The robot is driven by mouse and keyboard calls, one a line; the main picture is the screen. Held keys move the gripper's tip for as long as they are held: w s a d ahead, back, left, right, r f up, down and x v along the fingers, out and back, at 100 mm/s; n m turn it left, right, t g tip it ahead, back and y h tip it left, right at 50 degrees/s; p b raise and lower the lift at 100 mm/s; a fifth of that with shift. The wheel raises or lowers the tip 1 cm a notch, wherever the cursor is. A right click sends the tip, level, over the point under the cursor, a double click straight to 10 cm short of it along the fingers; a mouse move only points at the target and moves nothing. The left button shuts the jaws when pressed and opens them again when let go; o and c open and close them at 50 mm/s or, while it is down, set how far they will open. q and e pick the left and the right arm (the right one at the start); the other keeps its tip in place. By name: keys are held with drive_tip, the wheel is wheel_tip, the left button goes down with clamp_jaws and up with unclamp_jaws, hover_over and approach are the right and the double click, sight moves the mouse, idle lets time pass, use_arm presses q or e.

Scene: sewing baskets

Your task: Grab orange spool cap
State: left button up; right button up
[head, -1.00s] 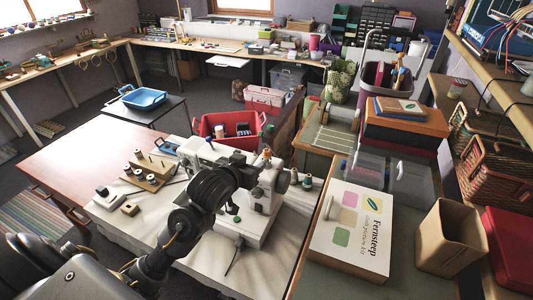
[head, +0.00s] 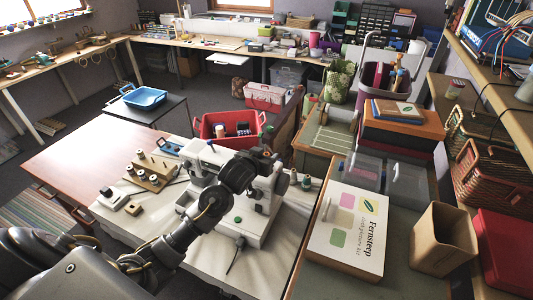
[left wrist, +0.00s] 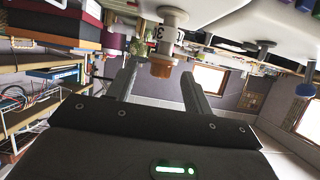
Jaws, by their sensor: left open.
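The white sewing machine (head: 262,208) stands on the pale table, partly hidden behind my left arm. In the left wrist view the orange spool cap (left wrist: 161,70) sits on a pale post of the machine, between the two fingers of my left gripper (left wrist: 159,80). The gripper is open, with a gap showing on each side of the cap. In the head view my left gripper (head: 263,153) is at the top of the machine and hides most or all of the cap. My right gripper is in neither view.
A wooden spool rack (head: 151,172) stands left of the machine. A red crate (head: 229,126) is behind it. A white box (head: 347,229) lies to the right, beside an open cardboard bin (head: 443,238). Small spools (head: 306,183) stand just right of the machine.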

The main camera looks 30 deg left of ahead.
use_arm(q)
drive_tip(key=c, duration=1)
drive_tip(key=shift+r, duration=0.1)
